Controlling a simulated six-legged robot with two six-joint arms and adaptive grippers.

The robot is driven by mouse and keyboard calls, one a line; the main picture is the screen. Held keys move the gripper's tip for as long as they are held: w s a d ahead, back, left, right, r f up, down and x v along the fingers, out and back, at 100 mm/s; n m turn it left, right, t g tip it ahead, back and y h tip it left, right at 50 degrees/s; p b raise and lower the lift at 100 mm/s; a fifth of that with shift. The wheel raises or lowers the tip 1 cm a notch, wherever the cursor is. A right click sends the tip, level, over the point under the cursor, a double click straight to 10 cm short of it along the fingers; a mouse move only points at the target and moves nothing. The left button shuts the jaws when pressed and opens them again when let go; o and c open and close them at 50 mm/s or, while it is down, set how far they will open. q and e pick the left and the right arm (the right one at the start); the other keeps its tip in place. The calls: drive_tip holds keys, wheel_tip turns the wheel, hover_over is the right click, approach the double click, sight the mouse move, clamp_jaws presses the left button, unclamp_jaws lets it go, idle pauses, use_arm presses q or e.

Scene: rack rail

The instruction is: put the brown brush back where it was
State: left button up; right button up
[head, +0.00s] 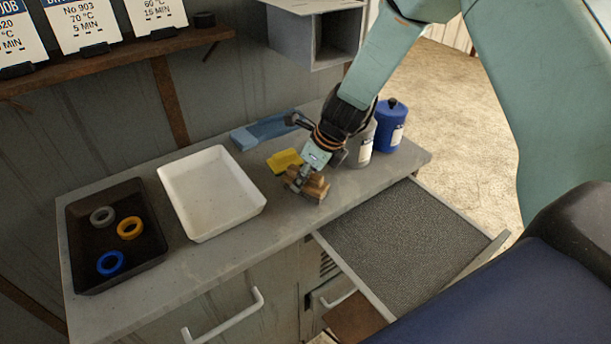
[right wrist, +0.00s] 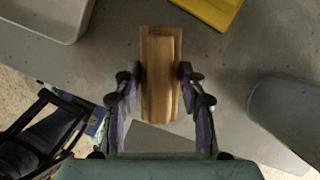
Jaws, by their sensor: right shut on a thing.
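The brown brush (head: 308,186) is a small wooden block at the front edge of the grey counter, right of the white tray. My right gripper (head: 303,180) comes down over it from above and is shut on it. In the right wrist view the brush (right wrist: 160,75) stands lengthwise between the two fingers of the gripper (right wrist: 160,88), which touch its sides. I cannot tell whether the brush rests on the counter or is slightly above it. My left gripper is not in view.
A yellow block (head: 284,161) lies just behind the brush. A white tray (head: 211,193) and a black tray (head: 82,260) with rings stand left. A blue object (head: 265,130), a grey container (head: 361,146) and a blue container (head: 391,128) stand behind. An open drawer (head: 405,240) juts out below, right.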

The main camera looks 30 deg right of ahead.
drive_tip(key=shift+d+f, duration=0.15)
drive_tip(key=shift+f, duration=0.1)
drive_tip(key=o, duration=0.8)
drive_tip(key=shift+w+d+f, duration=0.1)
drive_tip(key=shift+d, duration=0.05)
drive_tip(key=shift+o, duration=0.9)
drive_tip(key=shift+d, duration=0.1)
drive_tip(key=shift+o, duration=1.2)
drive_tip(key=shift+w, duration=0.15)
drive_tip(key=shift+a, duration=0.3)
drive_tip(key=shift+d+r+p, duration=0.25)
drive_tip(key=shift+r+p, duration=0.1)
drive_tip(key=shift+r, duration=0.2)
drive_tip(key=p+v, duration=0.6)
drive_tip(key=v, duration=0.2)
drive_tip(key=shift+p+v, duration=0.75)
drive_tip(key=shift+p, duration=0.3)
drive_tip(key=shift+s+p+v, duration=0.2)
drive_tip(key=shift+p+v, duration=0.85)
drive_tip(key=shift+p, duration=0.05)
drive_tip(key=shift+w+f, duration=0.1)
drive_tip(key=shift+f, duration=0.05)
